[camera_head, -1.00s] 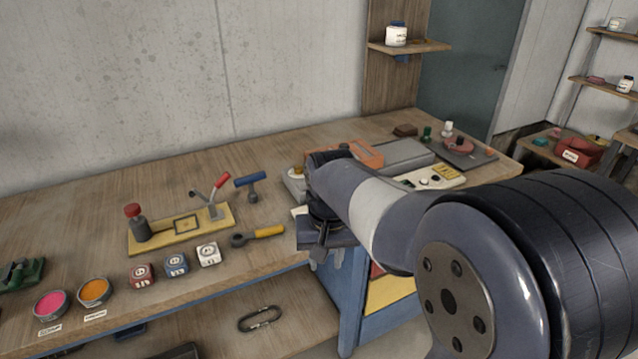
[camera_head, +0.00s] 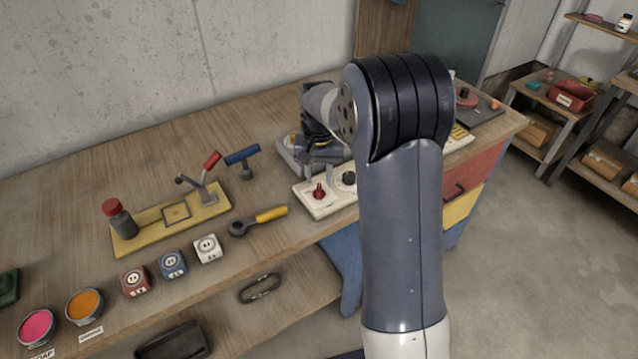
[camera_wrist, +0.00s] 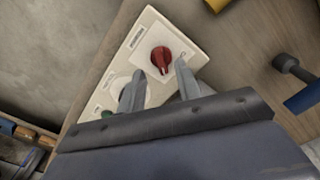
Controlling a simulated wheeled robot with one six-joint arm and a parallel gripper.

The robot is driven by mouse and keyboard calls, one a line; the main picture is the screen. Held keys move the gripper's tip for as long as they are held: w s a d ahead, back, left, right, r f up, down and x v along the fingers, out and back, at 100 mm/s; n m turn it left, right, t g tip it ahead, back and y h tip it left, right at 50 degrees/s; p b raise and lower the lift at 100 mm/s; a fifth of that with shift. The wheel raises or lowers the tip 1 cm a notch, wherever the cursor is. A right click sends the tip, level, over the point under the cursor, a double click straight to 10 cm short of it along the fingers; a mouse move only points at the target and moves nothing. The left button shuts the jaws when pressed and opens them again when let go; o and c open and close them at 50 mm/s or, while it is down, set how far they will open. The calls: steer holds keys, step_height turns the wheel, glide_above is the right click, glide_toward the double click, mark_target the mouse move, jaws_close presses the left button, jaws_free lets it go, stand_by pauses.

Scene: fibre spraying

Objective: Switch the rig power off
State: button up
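The cream control panel (camera_head: 326,203) lies on the bench near its front edge, partly hidden behind my arm. A red rotary knob (camera_head: 319,190) sits on its left part and a dark knob (camera_head: 348,178) sits to the right of it. In the wrist view the red knob (camera_wrist: 161,58) is on a white plate, with a green button (camera_wrist: 107,114) farther down the panel. My gripper (camera_wrist: 158,80) is open and empty, its two fingers apart over the panel, just short of the red knob in the picture. In the head view my gripper (camera_head: 342,170) is partly covered by my arm.
A yellow-handled tool (camera_head: 258,220) lies left of the panel, and a blue-handled tool (camera_head: 243,158) is behind it. A yellow fixture board (camera_head: 152,234) with a red lever is farther left. Several labelled cubes (camera_head: 173,264) line the front edge.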

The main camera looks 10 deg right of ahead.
mark_target(319, 189)
steer(key=shift+f, duration=2.2)
steer(key=shift+c, duration=0.2)
jaws_close()
